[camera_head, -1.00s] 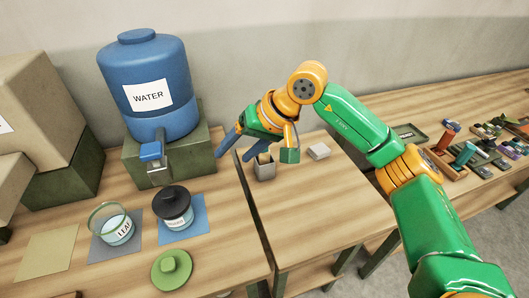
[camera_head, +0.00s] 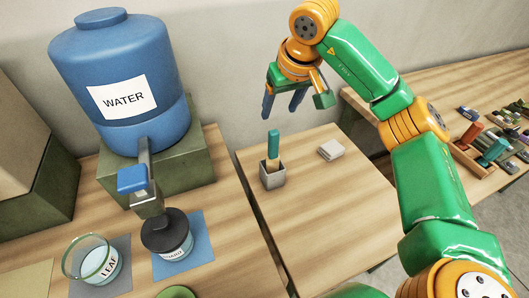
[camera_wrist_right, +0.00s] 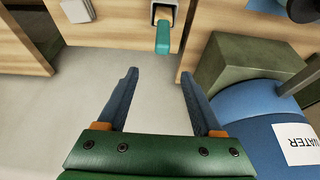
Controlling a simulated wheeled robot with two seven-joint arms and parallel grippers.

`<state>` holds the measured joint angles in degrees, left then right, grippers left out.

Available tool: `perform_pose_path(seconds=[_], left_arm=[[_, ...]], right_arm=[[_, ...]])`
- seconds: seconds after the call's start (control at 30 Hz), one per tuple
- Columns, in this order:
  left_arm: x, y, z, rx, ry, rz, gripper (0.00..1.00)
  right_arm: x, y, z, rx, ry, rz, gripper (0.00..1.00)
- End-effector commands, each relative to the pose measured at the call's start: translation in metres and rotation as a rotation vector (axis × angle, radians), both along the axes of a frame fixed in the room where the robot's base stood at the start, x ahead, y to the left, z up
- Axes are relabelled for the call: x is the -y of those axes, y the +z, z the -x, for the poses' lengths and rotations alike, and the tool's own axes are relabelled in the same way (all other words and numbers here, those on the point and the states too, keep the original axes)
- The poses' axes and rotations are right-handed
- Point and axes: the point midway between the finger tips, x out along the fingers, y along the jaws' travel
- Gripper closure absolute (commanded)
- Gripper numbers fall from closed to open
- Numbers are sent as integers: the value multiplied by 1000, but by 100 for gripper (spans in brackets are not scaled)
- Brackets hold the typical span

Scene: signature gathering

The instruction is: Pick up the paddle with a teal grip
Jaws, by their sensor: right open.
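The paddle with a teal grip (camera_head: 273,145) stands upright, grip up, in a small grey cup (camera_head: 272,180) on the middle table. Its lower wooden part goes down into the cup, which hides its end. In the right wrist view the teal grip (camera_wrist_right: 162,38) shows beyond the fingertips, at the top centre. My right gripper (camera_head: 281,108) is open and empty, its blue fingers pointing down above and behind the paddle in the head view, apart from it. The right wrist view shows the wide gap between its fingers (camera_wrist_right: 160,78). My left gripper is not in view.
A blue water jug (camera_head: 125,85) stands on a green block (camera_head: 180,165) at the left. A glass jar (camera_head: 88,260) and a dark-lidded jar (camera_head: 165,232) stand before it. A white stack (camera_head: 331,149) lies right of the cup. The table front is clear.

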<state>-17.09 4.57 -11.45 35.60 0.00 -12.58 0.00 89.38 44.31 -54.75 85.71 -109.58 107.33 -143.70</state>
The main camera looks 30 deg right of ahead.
Motion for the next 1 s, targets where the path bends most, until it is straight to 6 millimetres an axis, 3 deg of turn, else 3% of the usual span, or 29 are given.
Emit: perform_pose_path(seconds=[0.03,0.1,0.4,0.57,0.77,0.9,1.0], left_arm=[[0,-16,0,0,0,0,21],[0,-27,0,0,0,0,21],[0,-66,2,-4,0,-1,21],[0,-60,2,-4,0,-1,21],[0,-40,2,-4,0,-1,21],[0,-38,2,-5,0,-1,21],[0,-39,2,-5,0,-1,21]], right_arm=[[0,-16,0,0,0,0,32],[0,-27,0,0,0,-1,32],[0,-66,0,0,0,-1,32],[0,-75,-4,-4,1,-2,32],[-2,-108,-14,-7,0,-1,32],[-1,-128,-22,-4,1,-2,32],[-1,-132,-23,0,0,-2,32]])
